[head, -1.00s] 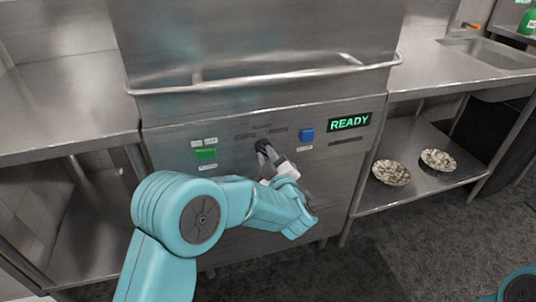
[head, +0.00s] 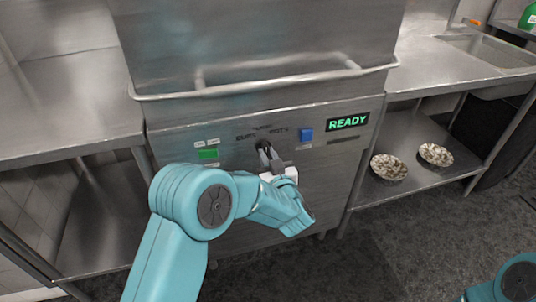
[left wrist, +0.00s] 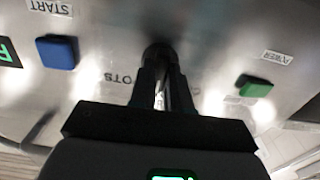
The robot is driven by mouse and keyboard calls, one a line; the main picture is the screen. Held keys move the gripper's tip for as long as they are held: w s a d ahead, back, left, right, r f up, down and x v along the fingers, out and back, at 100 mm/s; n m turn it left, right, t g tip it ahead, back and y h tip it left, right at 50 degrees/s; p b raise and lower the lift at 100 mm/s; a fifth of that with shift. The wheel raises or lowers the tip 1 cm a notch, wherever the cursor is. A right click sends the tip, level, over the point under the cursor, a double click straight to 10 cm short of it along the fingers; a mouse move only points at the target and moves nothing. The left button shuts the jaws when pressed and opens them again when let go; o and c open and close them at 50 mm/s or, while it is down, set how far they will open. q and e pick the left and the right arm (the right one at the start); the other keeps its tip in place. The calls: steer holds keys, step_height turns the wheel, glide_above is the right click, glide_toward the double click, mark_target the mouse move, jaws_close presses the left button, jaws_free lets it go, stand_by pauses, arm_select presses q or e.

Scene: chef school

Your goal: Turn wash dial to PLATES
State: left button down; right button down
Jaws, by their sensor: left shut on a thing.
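The wash dial (head: 262,144) is a small dark knob on the steel front panel of the dishwasher (head: 240,176). My left gripper (head: 267,152) is shut on the dial, its dark fingers pointing into the panel. In the left wrist view the panel is upside down, and the fingers (left wrist: 160,68) close around the dark dial (left wrist: 159,52). Labels around the dial are partly covered; "POTS" shows in part, and the PLATES label and the pointer cannot be made out. My right gripper is not in view.
A green button (head: 208,154) is left of the dial and a blue START button (head: 305,135) is right of it. A display (head: 348,122) reads READY. A bar handle (head: 265,81) runs above the panel.

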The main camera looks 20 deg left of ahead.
arm_select(q)
steer(key=shift+f, duration=0.15)
stand_by(0.3)
steer(key=c, duration=1.1)
jaws_free()
steer(key=v, duration=1.6)
steer(key=shift+s+d+p, duration=0.15)
steer(key=shift+p, duration=0.2)
